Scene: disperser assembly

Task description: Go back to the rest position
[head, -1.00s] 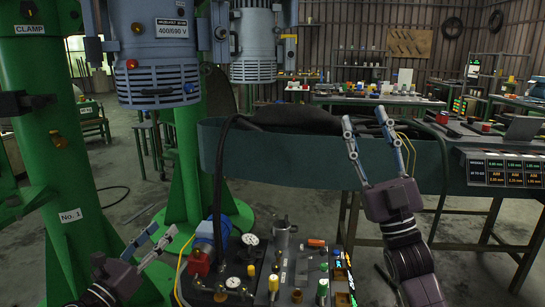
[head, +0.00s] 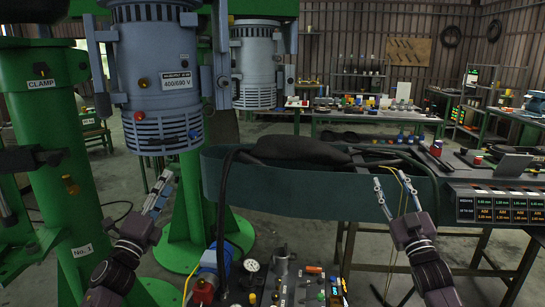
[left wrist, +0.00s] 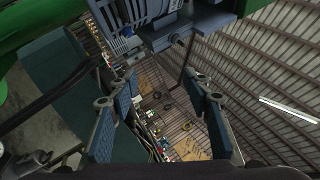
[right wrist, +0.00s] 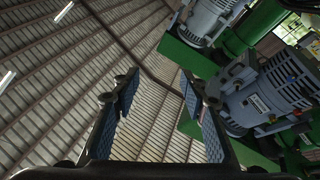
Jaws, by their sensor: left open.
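My left gripper (head: 160,192) is raised in front of the green stand at the left of the head view, below the grey motor. Its fingers point up and nothing is between them; in the left wrist view the fingers (left wrist: 165,115) are spread apart. My right gripper (head: 397,198) points up in front of the dark green bench edge at the right of the head view. Its two fingers are apart and empty, as the right wrist view (right wrist: 160,100) also shows.
A control panel (head: 295,288) with gauges and knobs is low in the middle. A display (head: 498,207) is at the right.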

